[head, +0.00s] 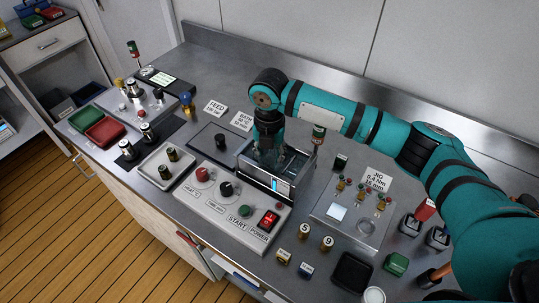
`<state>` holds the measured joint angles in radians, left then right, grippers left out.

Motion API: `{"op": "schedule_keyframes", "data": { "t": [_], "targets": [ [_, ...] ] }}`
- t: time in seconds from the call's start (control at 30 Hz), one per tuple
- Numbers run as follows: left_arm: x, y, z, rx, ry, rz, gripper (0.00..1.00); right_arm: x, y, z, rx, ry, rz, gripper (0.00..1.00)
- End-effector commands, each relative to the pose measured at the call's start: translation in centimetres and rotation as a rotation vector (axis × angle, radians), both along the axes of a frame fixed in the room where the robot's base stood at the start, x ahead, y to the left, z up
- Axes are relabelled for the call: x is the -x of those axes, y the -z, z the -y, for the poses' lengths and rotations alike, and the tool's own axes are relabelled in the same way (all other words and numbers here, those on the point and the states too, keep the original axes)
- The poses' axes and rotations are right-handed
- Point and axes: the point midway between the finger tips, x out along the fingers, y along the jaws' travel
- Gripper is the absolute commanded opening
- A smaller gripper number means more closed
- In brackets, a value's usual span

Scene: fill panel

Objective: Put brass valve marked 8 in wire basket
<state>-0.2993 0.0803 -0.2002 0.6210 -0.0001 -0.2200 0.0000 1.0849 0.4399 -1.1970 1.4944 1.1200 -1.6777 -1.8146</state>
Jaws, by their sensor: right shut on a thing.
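My right gripper (269,157) points down into the open metal bath (268,184) at the middle of the bench. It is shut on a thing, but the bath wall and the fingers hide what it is. The wire basket cannot be made out clearly; the inside of the bath around the fingers is mostly covered. A brass valve marked 5 (304,231) and a brass valve marked 9 (327,243) stand on the bench in front. No marking 8 is readable. My left gripper is not in view.
A control panel (222,209) with knobs and buttons adjoins the bath in front. A jig plate (350,215) lies to its right. A dark tray (352,272), a green block (395,264) and a red bin (104,131) stand around.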

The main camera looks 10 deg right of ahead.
Motion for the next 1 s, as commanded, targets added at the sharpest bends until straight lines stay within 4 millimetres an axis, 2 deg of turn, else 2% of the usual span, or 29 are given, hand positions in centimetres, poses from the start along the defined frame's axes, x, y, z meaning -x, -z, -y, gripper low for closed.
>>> {"op": "schedule_keyframes", "data": {
  "t": [0.03,0.1,0.33,0.47,0.57,0.8,1.0],
  "targets": [
    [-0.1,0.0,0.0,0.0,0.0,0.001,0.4,0.0,0.1,0.0,0.0,0.0,0.0,0.3],
    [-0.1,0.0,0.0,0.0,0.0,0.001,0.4,0.0,0.0,0.0,0.001,0.0,0.0,0.36],
    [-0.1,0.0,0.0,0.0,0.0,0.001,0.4,0.0,0.0,0.0,0.001,0.0,0.0,0.36],
    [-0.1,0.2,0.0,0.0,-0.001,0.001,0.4,-0.1,-0.7,0.0,0.0,0.0,0.002,0.36],
    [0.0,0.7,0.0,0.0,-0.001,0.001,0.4,-0.1,-2.1,0.0,-0.002,-0.001,0.004,0.36],
    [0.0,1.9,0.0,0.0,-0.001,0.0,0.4,-0.1,-7.4,-0.1,-0.001,-0.001,0.005,0.36],
    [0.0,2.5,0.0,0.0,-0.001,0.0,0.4,-0.1,-10.8,-0.1,0.0,0.0,0.002,0.36]
  ]
}}
